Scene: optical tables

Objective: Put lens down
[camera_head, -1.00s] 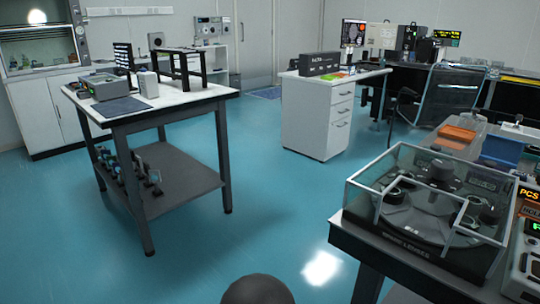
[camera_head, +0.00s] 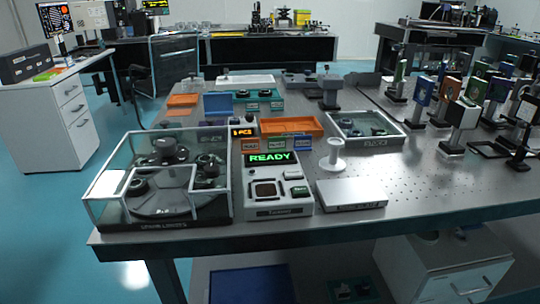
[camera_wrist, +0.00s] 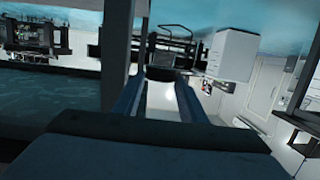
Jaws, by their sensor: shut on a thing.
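My gripper (camera_wrist: 165,82) shows only in the wrist view, with its two blue-grey fingers closed on a small dark thing, the lens (camera_wrist: 165,73), at the fingertips. The lens is seen nearly edge-on, so its face is hidden. It is held in the air with the room behind it, away from the table. In the head view, a metal optical table (camera_head: 455,190) carries a glass-walled case (camera_head: 109,184) with several dark round lens holders on a turntable. A device (camera_head: 268,181) beside it has a green READY display and a dark square pad.
A white spool-shaped stand (camera_head: 332,157) and a flat white box (camera_head: 351,194) stand right of the device. A glass-sided tray (camera_head: 382,140) with dark round parts and an orange tray (camera_head: 292,125) lie behind. Several upright optic mounts crowd the right. The front right tabletop is mostly clear.

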